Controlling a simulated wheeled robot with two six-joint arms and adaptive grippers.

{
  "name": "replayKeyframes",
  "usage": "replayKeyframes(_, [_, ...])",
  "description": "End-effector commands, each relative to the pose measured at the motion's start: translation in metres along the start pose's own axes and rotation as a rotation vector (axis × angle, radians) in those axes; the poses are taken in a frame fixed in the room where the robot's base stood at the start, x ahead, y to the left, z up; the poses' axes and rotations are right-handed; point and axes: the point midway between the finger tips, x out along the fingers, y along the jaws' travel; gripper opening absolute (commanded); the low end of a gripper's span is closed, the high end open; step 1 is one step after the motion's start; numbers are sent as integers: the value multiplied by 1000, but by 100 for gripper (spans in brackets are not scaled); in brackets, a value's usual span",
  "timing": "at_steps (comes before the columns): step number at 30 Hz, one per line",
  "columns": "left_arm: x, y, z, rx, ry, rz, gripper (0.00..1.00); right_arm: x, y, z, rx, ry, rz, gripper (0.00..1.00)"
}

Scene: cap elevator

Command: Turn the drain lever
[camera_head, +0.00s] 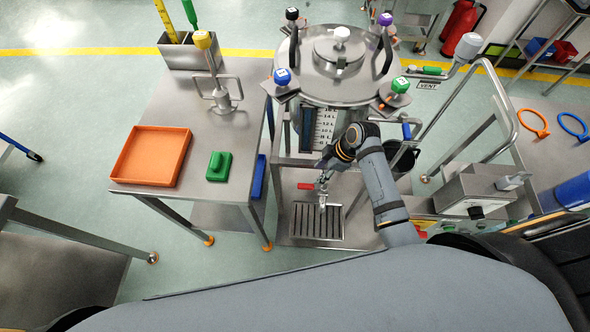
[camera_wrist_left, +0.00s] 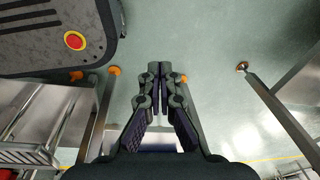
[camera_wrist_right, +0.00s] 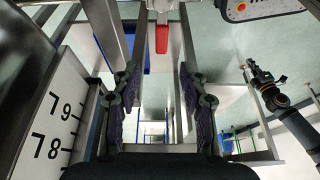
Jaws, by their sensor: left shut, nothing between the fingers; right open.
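The drain lever has a red handle (camera_head: 306,186) low at the front of the steel vessel (camera_head: 330,85), above a floor grate. The red handle (camera_wrist_right: 162,38) also shows upright at the top middle of the right wrist view. My right gripper (camera_wrist_right: 160,76) is open, with the lever seen ahead between its fingers and apart from them. In the head view my right gripper (camera_head: 324,178) hangs just right of the red handle; its fingers are small there. My left gripper (camera_wrist_left: 158,72) is shut and empty over the floor; the head view does not show it.
A steel table left of the vessel carries an orange tray (camera_head: 152,156) and a green block (camera_head: 218,166). A slotted drain grate (camera_head: 317,221) lies below the lever. Colored knobs ring the vessel lid. A steel control box (camera_head: 478,190) stands at right.

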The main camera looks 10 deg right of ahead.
Motion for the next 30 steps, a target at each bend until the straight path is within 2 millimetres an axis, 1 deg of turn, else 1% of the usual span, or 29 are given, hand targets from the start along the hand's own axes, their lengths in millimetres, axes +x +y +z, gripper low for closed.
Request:
replayKeyframes(1, [0,3,10,-1,-15,4,0,-2,0,-1,-9,1,-3,43])
replayKeyframes(3, [0,8,19,-3,-29,10,0,-1,-1,-1,-11,1,-4,43])
replayKeyframes(5, [0,13,24,-5,-36,16,0,3,-1,-1,-9,1,-4,43])
replayKeyframes(7, [-1,17,26,-7,-40,20,0,11,0,-1,-7,2,-4,43])
replayKeyframes(11, [0,18,26,-7,-38,21,0,38,-1,-1,-5,3,-6,43])
replayKeyframes(15, [2,14,19,-6,-27,17,0,69,-1,-1,-5,2,-5,43])
replayKeyframes(18, [3,11,10,-5,-14,13,0,86,-1,0,-5,0,-3,43])
replayKeyframes(21, [4,10,7,-4,-8,11,0,97,-1,0,-6,0,-3,43])
replayKeyframes(24, [4,10,8,-4,-10,11,0,103,-1,0,-6,0,-2,43])
replayKeyframes(30, [4,10,13,-4,-18,12,0,104,0,0,-6,0,-1,43])
